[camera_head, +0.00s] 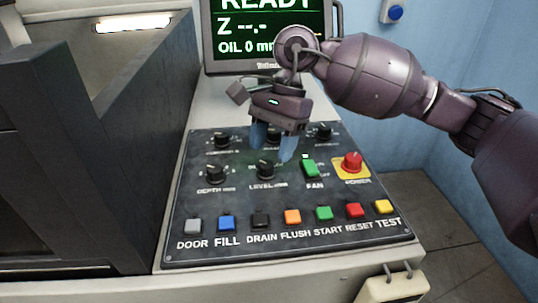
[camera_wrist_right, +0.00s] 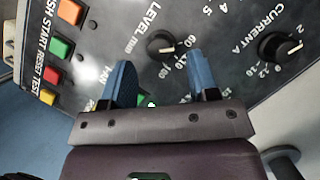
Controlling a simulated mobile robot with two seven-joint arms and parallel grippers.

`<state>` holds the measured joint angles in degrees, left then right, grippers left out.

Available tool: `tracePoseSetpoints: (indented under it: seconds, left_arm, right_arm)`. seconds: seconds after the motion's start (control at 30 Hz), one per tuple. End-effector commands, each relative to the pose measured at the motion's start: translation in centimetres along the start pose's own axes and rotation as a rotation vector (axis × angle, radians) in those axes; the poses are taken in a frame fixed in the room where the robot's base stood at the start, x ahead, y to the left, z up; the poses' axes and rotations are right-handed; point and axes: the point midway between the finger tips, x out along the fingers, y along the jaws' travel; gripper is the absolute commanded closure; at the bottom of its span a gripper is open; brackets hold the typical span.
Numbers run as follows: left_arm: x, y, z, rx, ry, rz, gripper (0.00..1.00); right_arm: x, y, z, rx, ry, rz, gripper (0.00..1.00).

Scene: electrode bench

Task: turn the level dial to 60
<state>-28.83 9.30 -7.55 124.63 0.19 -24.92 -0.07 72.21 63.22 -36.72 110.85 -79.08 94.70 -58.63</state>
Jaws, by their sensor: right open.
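The level dial (camera_head: 265,168) is a black knob in the middle of the dark control panel. In the wrist view the dial lies beyond the gap between the fingertips (camera_wrist_right: 163,72), not gripped. My left gripper is not in view.
The depth dial (camera_head: 216,173) is left of the level dial; the green fan switch (camera_head: 309,170) and red power knob (camera_head: 352,162) are right. Coloured buttons line the panel's front. The current dial (camera_wrist_right: 281,47) is close by. A screen (camera_head: 266,30) stands behind, a dark tank wall (camera_head: 130,130) left.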

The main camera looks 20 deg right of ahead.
Motion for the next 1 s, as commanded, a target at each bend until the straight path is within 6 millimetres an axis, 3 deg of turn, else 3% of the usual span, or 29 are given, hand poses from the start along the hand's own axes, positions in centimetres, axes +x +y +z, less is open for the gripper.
tracePoseSetpoints:
  seconds: [0.03, 0.2, 0.4, 1.0]
  left_arm:
    - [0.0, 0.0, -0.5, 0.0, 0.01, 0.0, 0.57]
    - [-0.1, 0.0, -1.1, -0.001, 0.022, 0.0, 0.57]
    - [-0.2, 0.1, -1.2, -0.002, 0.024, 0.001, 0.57]
    - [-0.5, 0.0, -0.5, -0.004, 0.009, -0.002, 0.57]
  right_arm:
    - [-1.4, 0.0, 0.2, 0.0, 0.003, -0.008, 0.45]
    - [-4.5, 0.0, 0.1, -0.001, 0.002, -0.005, 0.45]
    - [-6.8, 0.0, 0.1, 0.0, 0.001, -0.003, 0.45]
    - [-7.6, 0.0, 0.0, -0.001, -0.001, 0.0, 0.45]
